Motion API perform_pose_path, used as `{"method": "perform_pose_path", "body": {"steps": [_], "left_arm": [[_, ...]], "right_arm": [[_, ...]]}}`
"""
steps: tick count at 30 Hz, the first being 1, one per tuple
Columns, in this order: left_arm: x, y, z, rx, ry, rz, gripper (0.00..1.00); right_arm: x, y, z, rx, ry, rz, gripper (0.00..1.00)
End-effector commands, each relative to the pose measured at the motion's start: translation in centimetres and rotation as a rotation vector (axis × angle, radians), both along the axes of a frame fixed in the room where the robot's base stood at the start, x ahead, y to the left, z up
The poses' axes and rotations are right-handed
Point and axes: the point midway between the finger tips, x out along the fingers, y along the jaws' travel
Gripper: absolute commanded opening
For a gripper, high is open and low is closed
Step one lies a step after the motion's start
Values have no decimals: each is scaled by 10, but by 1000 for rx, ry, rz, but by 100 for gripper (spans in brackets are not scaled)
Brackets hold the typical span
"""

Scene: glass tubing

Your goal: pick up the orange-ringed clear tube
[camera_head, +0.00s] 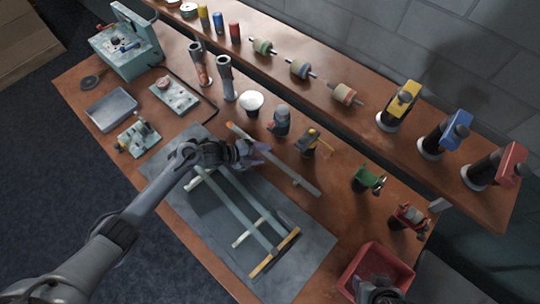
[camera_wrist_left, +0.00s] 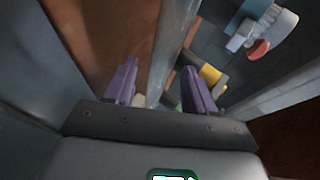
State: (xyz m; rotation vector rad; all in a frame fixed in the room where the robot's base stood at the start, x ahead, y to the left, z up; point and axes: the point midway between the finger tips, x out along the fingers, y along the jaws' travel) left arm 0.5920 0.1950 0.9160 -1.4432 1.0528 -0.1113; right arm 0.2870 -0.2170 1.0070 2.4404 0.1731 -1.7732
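A clear tube (camera_head: 291,174) with an orange band at its upper left end lies slanting across the bench, just beyond the grey mat. A shorter bar with orange-yellow ends (camera_head: 275,254) lies at the mat's near end. My left gripper (camera_head: 263,154) is close to the middle of the first tube; its hand hides part of the mat. In the left wrist view its two purple fingers (camera_wrist_left: 160,88) stand apart. A pale strip shows between them, and I cannot tell whether it is the tube. At the bottom edge, a dark part that looks like my right gripper (camera_head: 378,292) is over the red bin.
Long pale tubes (camera_head: 238,208) lie on the grey mat (camera_head: 305,268). Upright grey cylinders (camera_head: 226,78), a white-topped jar (camera_head: 251,102) and small clamps (camera_head: 312,140) stand behind the left gripper. A red bin (camera_head: 347,277) is at lower right. A raised shelf (camera_head: 370,135) with coloured holders runs along the back.

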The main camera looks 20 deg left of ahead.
Motion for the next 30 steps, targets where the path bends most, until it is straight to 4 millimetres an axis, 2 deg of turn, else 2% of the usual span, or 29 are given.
{"method": "perform_pose_path", "body": {"steps": [1, 10, 20, 23, 30], "left_arm": [[0, 0, 0, 0, 0, 0, 46], [0, 0, 0, 0, 0, 0, 0], [0, 0, 4, 0, -1, 0, 0], [0, 1, 13, 1, -3, -1, 0], [0, 1, 53, 2, -5, -1, 0]], "right_arm": [[0, 0, 0, 0, 0, 0, 43], [0, 0, 0, -3, 1, 1, 43], [-1, -2, 0, -10, 2, 6, 43], [-1, -2, 0, -10, 2, 6, 43], [-1, -2, 2, -7, 2, 5, 43]]}}
